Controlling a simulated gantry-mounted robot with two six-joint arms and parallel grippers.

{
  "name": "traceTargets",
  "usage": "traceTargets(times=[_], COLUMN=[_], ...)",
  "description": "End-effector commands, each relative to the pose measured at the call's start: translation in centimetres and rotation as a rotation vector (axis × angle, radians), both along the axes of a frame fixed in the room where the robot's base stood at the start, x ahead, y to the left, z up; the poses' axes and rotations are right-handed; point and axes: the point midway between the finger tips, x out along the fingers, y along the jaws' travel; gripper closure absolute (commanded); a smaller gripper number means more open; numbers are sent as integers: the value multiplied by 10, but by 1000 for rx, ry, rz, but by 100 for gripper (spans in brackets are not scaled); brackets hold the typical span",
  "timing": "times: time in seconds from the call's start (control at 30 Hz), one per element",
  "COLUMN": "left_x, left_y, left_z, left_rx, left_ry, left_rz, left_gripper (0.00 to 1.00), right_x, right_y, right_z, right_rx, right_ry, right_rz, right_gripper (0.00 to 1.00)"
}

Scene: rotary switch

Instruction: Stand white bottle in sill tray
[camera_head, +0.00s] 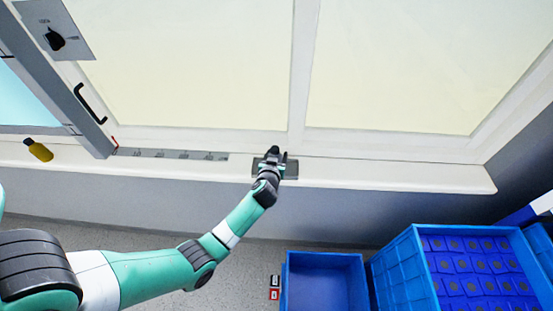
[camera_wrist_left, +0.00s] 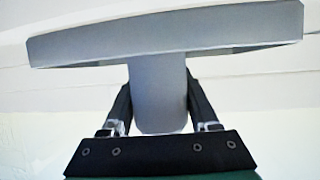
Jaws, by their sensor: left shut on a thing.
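The sill tray (camera_head: 291,173) is a small dark grey rectangle on the white window sill, partly covered by my left gripper. My left gripper (camera_head: 275,153) is over the tray. In the left wrist view my left gripper (camera_wrist_left: 160,118) is shut on a pale grey rounded body (camera_wrist_left: 158,90), which I take to be the white bottle in shade. A wide grey slab (camera_wrist_left: 165,32) crosses the view at the body's far end, and looks like the tray; whether the two touch I cannot tell. In the head view the bottle is hidden by the gripper. My right gripper is not in view.
A yellow bottle (camera_head: 39,151) with a dark cap is on the sill at the left. A black handle (camera_head: 90,102) and a rotary switch (camera_head: 55,39) are at upper left. Blue crates (camera_head: 402,270) stand at lower right. The sill right of the tray is clear.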

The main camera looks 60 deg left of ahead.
Motion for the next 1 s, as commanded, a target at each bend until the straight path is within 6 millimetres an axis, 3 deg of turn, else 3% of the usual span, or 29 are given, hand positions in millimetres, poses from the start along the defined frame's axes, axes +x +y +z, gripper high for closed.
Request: traceTargets(times=[0.37, 0.4, 0.57, 0.93, 1.0], left_x=[0, 0, 0, 0, -5], left_y=[0, 0, 0, 0, -9], left_z=[-6, -6, -5, 2, 4], left_rx=[1, 1, 0, 0, 0], left_ry=[-1, -1, 0, 0, 0], left_rz=[-1, 0, -1, -1, -3], left_gripper=[98, 37, 8, 8, 8], right_x=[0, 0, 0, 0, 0], right_y=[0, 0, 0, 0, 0], right_z=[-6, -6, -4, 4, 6], right_rx=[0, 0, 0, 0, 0], right_ry=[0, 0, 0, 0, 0], right_rz=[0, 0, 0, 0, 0], right_gripper=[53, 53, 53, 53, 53])
